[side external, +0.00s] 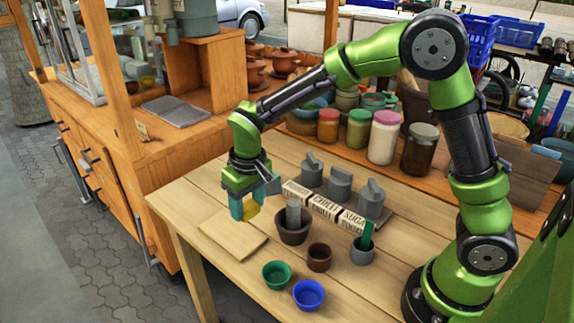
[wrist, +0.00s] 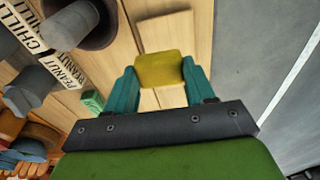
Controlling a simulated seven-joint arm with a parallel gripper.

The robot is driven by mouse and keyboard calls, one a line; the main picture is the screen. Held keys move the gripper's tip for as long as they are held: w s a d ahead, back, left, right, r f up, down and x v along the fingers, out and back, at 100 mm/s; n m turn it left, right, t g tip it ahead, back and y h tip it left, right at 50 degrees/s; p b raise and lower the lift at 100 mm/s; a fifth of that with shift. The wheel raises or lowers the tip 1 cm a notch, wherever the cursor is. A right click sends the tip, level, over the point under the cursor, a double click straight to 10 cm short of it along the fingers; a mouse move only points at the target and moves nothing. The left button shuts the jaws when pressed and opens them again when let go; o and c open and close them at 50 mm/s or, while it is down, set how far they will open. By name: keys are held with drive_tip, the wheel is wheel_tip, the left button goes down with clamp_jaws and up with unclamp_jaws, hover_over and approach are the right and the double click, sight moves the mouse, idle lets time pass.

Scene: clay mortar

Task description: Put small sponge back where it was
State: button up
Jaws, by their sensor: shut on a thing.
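The small yellow sponge (side external: 252,211) is held between the teal fingers of my gripper (side external: 244,208). My gripper is above the table, over the back edge of a flat wooden board (side external: 228,240). In the wrist view the sponge (wrist: 160,70) sits between the two fingertips, with a finger on each side. Pale wooden boards show beyond it there. The gap between the sponge and the surface below is hard to judge.
A dark mortar (side external: 293,232) with a grey pestle stands right of the board. Small brown (side external: 319,257), green (side external: 276,275) and blue (side external: 309,295) bowls stand in front. Lettered label blocks (side external: 324,205) and grey lidded containers (side external: 339,186) stand behind. A small green block (wrist: 92,102) shows in the wrist view.

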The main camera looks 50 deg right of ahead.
hover_over(264, 212)
drive_tip(key=f, duration=0.9)
drive_tip(key=shift+s, duration=0.25)
drive_tip(key=o, duration=1)
drive_tip(key=shift+f, duration=0.1)
